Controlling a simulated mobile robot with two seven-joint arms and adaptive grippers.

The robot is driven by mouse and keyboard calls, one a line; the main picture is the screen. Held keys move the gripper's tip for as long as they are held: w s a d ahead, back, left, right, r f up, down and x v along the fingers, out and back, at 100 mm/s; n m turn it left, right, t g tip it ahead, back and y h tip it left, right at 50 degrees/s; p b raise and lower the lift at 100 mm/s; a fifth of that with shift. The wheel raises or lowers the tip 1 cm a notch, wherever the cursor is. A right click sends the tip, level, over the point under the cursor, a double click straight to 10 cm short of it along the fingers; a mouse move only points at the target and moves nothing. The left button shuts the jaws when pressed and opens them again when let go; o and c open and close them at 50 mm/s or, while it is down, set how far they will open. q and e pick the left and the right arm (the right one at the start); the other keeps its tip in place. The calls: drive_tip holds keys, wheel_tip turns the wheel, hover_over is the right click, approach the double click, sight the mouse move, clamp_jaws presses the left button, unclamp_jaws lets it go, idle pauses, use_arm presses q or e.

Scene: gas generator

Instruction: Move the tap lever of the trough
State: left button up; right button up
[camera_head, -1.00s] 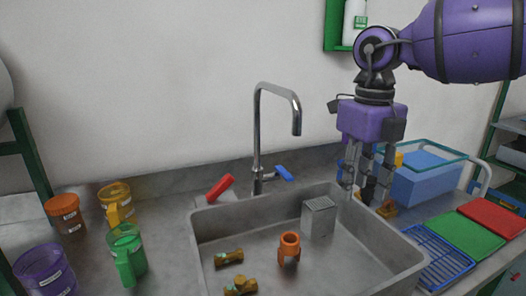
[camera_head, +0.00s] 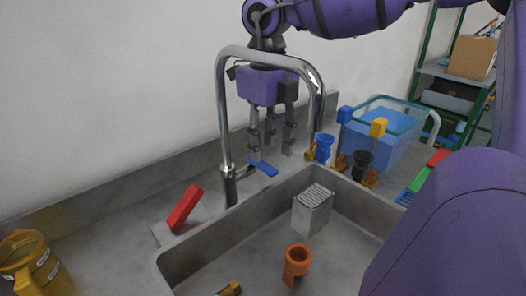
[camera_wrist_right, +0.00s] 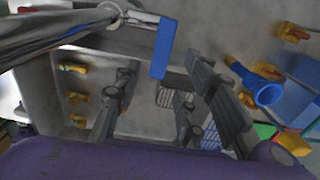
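The chrome tap (camera_head: 225,110) stands behind the grey trough (camera_head: 180,262), its spout arching over the basin. Its blue tap lever (camera_head: 262,167) sticks out to the right from the tap's base. My right gripper (camera_head: 271,146) points down behind the spout, with its fingers apart and empty, close above and behind the lever. In the right wrist view, the lever (camera_wrist_right: 162,48) shows between the spread fingers (camera_wrist_right: 150,112), near the top. I cannot tell whether a finger touches it. My left gripper is not in view.
A red block (camera_head: 185,207) lies left of the tap. A blue part (camera_head: 324,148), a black part (camera_head: 361,165) and a blue bin (camera_head: 378,138) stand to the right. An orange part (camera_head: 297,262) and a grey box (camera_head: 312,208) are in the trough. My purple arm covers the lower right.

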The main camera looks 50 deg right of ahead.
sight(266, 166)
drive_tip(key=shift+w+f, duration=0.1)
drive_tip(key=shift+f, duration=1.85)
clamp_jaws()
